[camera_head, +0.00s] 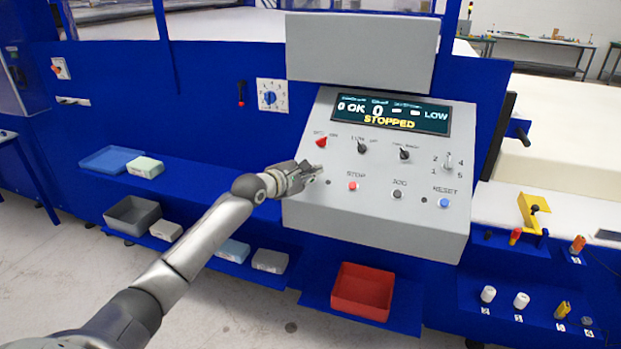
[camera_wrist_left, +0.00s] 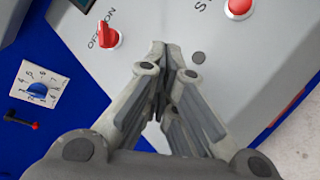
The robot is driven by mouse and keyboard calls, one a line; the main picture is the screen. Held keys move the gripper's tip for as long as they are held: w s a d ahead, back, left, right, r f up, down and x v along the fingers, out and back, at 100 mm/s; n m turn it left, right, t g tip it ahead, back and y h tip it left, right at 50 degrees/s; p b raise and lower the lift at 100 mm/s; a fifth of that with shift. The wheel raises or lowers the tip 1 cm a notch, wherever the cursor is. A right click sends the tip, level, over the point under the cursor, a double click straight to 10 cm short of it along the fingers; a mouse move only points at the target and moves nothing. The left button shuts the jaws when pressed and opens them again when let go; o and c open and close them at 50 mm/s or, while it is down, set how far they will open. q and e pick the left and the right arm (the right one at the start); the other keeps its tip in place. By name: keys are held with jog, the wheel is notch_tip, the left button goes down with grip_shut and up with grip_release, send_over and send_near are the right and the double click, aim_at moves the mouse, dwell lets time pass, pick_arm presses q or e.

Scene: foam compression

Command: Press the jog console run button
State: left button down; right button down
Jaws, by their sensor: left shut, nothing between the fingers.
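The grey jog console (camera_head: 375,225) has a sloped face, and its display (camera_head: 390,115) reads "STOPPED". My left gripper (camera_head: 316,171) is shut and empty at the left part of the face, below the red off/on knob (camera_head: 321,142) and left of the red STOP button (camera_head: 353,186). No run button or run label is visible; the gripper covers that area. In the left wrist view the fingertips (camera_wrist_left: 165,55) are together over the face, between the red knob (camera_wrist_left: 108,38) and the red STOP button (camera_wrist_left: 239,8). I cannot tell whether they touch it. My right gripper is not in view.
A grey JOG button (camera_head: 397,194) and a blue RESET button (camera_head: 443,203) lie right of STOP. Dark selector knobs (camera_head: 362,147) sit above. A red bin (camera_head: 362,291) is below the console. A blue dial (camera_head: 270,97) is on the panel to the left.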

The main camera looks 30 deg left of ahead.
pick_arm(q)
jog(key=shift+f, duration=0.15)
jog(key=shift+w+f, duration=0.15)
jog(key=shift+w, duration=0.05)
